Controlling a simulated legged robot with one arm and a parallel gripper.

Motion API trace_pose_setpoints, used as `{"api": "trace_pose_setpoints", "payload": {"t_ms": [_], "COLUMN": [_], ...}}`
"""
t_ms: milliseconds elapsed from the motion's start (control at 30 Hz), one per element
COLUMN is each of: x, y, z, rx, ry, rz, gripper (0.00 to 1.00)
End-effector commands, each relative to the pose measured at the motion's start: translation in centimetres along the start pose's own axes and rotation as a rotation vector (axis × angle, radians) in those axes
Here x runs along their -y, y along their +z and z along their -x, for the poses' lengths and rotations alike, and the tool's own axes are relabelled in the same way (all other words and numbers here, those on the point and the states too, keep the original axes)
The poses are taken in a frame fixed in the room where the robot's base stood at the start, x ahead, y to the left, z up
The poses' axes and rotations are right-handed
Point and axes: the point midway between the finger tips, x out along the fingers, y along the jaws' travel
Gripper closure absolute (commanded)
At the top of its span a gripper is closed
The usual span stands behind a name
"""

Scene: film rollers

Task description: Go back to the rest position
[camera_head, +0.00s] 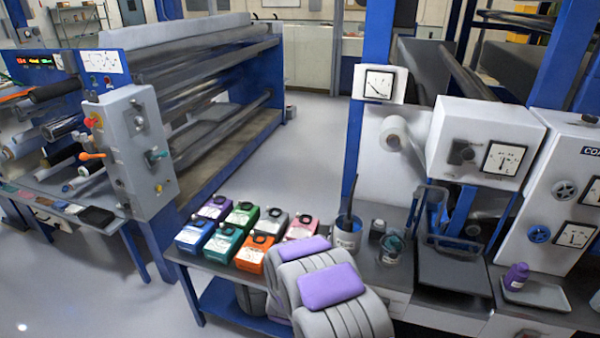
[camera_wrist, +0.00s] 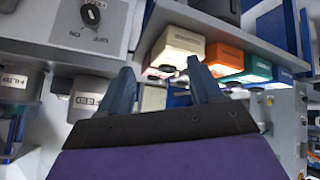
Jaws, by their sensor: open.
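In the wrist view my gripper (camera_wrist: 160,84) shows as two dark blue-grey fingers standing well apart, with nothing between them. Its dark mount and purple body fill the lower part of that view. The fingers point toward a white, an orange and a green box beyond, and I see no contact with them. In the head view my folded grey and purple arm is at the bottom middle, in front of the bench. The gripper itself is hidden there.
Several coloured canisters, including an orange one (camera_head: 256,254) and a blue one (camera_head: 195,236), stand on the bench left of my arm. A dark cup (camera_head: 391,250) and a purple bottle (camera_head: 516,276) are to the right. A roller machine (camera_head: 140,150) stands left; grey floor (camera_head: 318,125) is clear between machines.

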Motion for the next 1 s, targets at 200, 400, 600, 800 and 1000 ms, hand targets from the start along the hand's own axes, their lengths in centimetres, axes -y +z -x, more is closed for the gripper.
{"api": "trace_pose_setpoints", "payload": {"t_ms": [200, 400, 600, 800, 1000], "x": [-0.9, -2.1, -3.9, -6.1, -8.5], "y": [-2.6, -3.5, -2.9, -1.1, 2.3], "z": [6.0, 12.2, 18.9, 25.9, 33.1], "rx": [0.089, 0.183, 0.289, 0.397, 0.521], "ry": [-0.129, -0.226, -0.295, -0.332, -0.336], "rz": [-0.074, -0.114, -0.136, -0.148, -0.156], "gripper": [0.35, 0.35, 0.35, 0.35, 0.35]}}
